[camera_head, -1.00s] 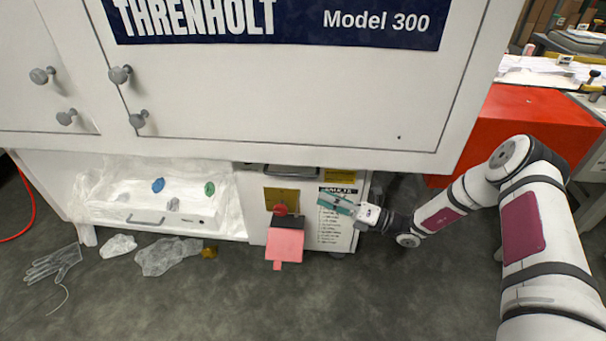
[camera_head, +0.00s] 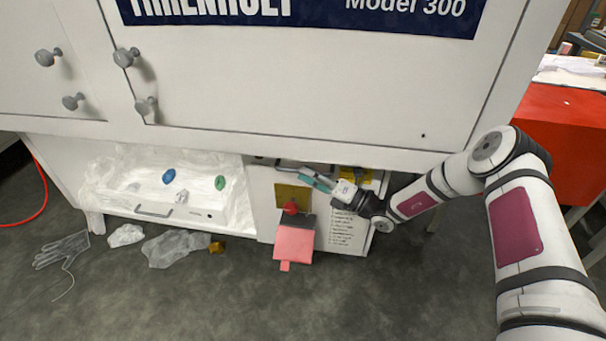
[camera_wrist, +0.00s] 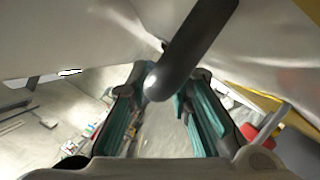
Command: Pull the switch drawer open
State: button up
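The switch drawer (camera_head: 265,205) is the white front at lower middle, under the big white cabinet. It bears a yellow plate, a red knob (camera_head: 291,208) and a pink tag (camera_head: 293,243). Its dark bar handle (camera_head: 290,164) is at the top, close under the cabinet edge. My gripper (camera_head: 310,179) is at this handle, with teal finger pads pointing left. In the wrist view the gripper (camera_wrist: 160,105) is open, and the dark rounded handle (camera_wrist: 188,50) reaches down between the fingers. Contact with the pads cannot be told. The drawer looks shut.
The cabinet's lower edge (camera_head: 250,140) hangs just above my gripper. To the left is a plastic-lined tray (camera_head: 120,212) with small coloured items. A glove (camera_head: 62,249) and crumpled film (camera_head: 175,248) lie on the floor.

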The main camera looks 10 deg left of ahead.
jog(key=shift+x, duration=1.05)
grip_shut()
jog(key=shift+s, duration=0.1)
